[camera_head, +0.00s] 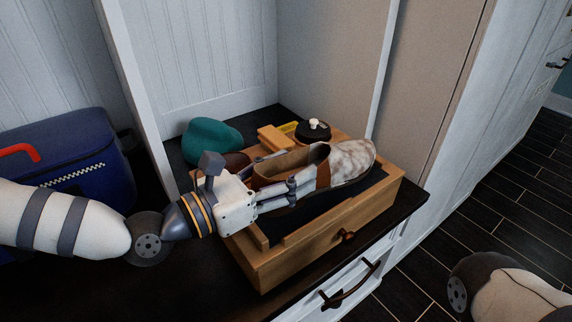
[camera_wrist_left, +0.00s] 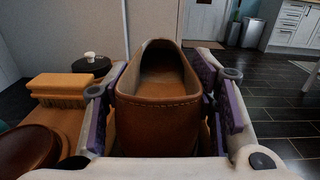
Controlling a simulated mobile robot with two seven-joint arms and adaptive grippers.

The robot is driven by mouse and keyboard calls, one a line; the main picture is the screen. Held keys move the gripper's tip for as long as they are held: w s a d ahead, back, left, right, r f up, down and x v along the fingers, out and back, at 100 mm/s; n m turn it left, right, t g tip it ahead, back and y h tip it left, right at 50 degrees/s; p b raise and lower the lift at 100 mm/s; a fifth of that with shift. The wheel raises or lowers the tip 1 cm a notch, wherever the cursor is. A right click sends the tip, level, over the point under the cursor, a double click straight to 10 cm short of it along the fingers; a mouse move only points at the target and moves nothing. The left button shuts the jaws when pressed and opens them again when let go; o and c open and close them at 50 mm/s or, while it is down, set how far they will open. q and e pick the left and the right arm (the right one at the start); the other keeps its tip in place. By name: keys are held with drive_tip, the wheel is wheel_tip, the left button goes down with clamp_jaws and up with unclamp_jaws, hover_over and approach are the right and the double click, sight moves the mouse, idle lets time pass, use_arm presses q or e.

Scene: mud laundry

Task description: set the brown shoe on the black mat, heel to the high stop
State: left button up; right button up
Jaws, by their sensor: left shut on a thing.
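The brown shoe (camera_head: 322,178) has a pale, blotchy toe pointing right in the head view and its heel toward my left gripper. My left gripper (camera_head: 287,188) is shut on the heel end, one finger on each side; the heel (camera_wrist_left: 158,122) fills the middle of the left wrist view. The shoe is over the black mat (camera_head: 318,218) on top of a wooden box. I cannot tell whether its sole touches the mat. Wooden edging (camera_head: 258,238) shows at the mat's near left; the high stop is not clearly visible behind the gripper. My right gripper is out of view.
The wooden box (camera_head: 300,258) stands on a dark bench. Behind the shoe are a wooden brush (camera_wrist_left: 62,88), a black-lidded tin (camera_head: 313,131) and a teal object (camera_head: 210,138). A blue bag (camera_head: 75,155) stands left. White panels rise behind.

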use_arm(q)
drive_tip(key=o, duration=1.7)
drive_tip(key=shift+f, duration=0.1)
